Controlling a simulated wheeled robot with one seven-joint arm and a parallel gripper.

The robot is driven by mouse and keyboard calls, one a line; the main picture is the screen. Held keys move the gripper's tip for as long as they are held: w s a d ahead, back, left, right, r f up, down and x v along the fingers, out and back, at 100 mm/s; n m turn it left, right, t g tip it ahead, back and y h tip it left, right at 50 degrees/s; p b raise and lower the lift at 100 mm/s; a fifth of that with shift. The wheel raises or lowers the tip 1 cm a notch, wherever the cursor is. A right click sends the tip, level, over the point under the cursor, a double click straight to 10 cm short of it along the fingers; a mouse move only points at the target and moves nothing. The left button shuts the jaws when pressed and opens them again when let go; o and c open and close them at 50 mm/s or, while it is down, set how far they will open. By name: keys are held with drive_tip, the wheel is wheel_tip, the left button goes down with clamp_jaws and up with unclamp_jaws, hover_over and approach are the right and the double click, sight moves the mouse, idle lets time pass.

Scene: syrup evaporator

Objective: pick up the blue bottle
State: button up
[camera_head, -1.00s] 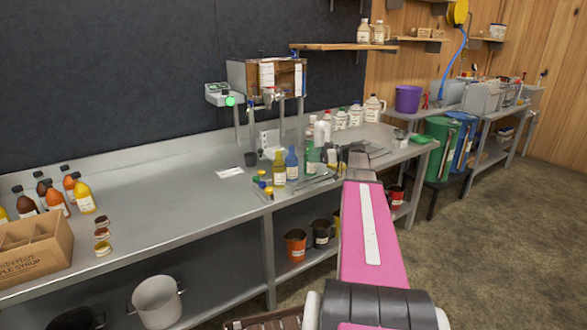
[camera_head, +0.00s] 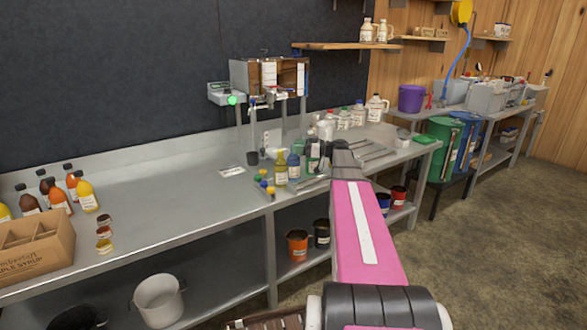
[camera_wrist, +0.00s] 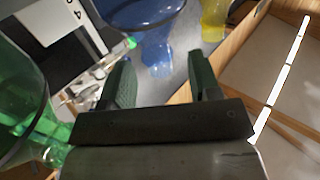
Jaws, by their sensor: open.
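The blue bottle (camera_head: 293,166) stands on the steel counter, between a yellow-green bottle (camera_head: 280,168) on its left and a green bottle (camera_head: 313,156) on its right. In the wrist view the blue bottle (camera_wrist: 158,42) is large, just beyond my fingertips and near the middle. My gripper (camera_wrist: 161,75) is open and empty, with its two dark green fingers apart. In the head view my arm's end is just right of the bottles, and the fingers are hard to make out.
In the wrist view the green bottle (camera_wrist: 22,115) is close on the left and the yellow bottle (camera_wrist: 213,20) is at the top right. The filling machine (camera_head: 268,80) is behind. The counter's left middle (camera_head: 170,190) is clear.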

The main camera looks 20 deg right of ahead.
drive_tip(key=x, duration=0.3)
drive_tip(key=shift+w+a, duration=0.15)
drive_tip(key=shift+a, duration=0.2)
clamp_jaws()
drive_tip(key=shift+r, duration=0.15)
